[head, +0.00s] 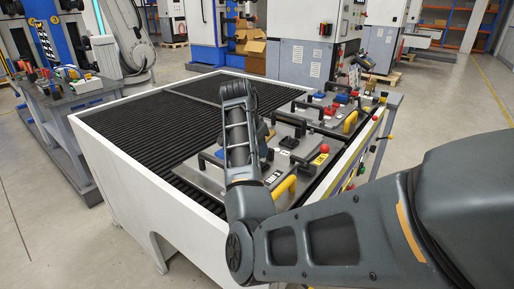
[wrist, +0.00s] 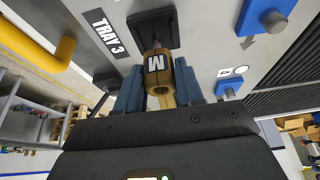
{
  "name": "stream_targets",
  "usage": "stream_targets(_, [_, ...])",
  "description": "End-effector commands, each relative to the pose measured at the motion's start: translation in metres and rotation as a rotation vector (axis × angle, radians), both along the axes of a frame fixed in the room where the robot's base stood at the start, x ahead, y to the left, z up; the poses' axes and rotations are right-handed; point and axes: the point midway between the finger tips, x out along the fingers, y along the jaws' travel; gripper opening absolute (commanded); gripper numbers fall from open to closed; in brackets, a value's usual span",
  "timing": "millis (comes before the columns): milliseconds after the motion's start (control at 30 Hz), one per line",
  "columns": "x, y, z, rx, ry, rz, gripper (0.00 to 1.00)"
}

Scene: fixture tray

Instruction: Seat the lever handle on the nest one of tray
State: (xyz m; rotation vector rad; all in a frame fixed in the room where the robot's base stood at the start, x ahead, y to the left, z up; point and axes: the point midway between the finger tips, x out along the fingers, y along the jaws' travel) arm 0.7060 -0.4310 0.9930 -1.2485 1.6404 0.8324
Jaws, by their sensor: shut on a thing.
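A dark label on the plate reads "TRAY 3" (wrist: 104,33). In the head view my arm hides the gripper and the held part.
Blue blocks stand on the plate to the right, one large (wrist: 262,18) and one smaller (wrist: 229,88). A yellow handle (wrist: 45,52) curves at the left. In the head view, the black ribbed bed (head: 150,115) left of the trays is clear; a white wall (head: 150,190) borders it.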

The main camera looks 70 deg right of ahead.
Motion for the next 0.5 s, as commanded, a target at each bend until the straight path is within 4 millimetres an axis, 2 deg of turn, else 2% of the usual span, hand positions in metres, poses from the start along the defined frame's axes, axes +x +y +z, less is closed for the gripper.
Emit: stream_targets(500, [0.0,0.0,-0.012,0.0,0.0,0.0,0.0])
